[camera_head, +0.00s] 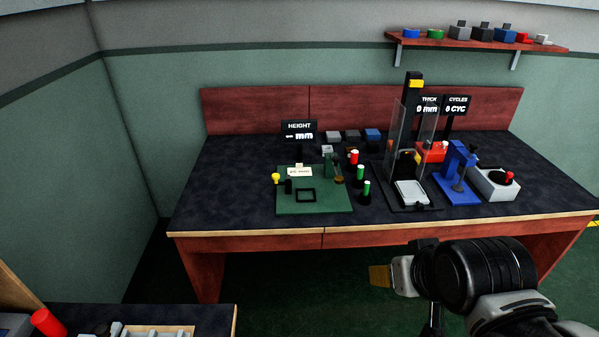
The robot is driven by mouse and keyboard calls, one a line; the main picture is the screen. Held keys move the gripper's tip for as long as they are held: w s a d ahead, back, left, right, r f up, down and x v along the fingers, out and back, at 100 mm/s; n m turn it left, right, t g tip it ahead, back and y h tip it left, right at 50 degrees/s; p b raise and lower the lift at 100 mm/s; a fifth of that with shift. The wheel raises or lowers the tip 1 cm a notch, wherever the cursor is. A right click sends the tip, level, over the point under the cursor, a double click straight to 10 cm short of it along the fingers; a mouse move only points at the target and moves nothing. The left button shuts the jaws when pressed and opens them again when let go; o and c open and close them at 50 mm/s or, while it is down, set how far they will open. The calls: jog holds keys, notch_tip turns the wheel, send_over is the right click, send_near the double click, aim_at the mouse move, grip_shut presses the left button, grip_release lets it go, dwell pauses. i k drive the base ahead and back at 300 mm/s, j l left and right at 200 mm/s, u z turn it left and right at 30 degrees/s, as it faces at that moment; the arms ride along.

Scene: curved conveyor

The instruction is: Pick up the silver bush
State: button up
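My gripper (382,276) is in the lower right, in front of the workbench and apart from everything on it. An amber fingertip pad shows at its left end, but I cannot see whether the fingers are apart. I cannot make out a silver bush for certain. A small pale grey piece (327,149) sits at the back edge of the green board (330,206), too small to identify. A tray (160,331) at the bottom left is cut off by the picture edge, and its contents are unclear.
The dark workbench (240,170) carries a height display (299,131), a clear-guarded press (413,85), a blue fixture (456,175) and a grey box with a red knob (495,184). Red-and-green-topped posts stand mid-bench. The bench's left side is clear. A wall shelf (470,39) holds several parts.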

aim_at(324, 149)
jog(key=i+l, duration=0.15)
jog(key=i, duration=0.75)
jog(key=i+l, duration=0.1)
jog(key=i, duration=0.75)
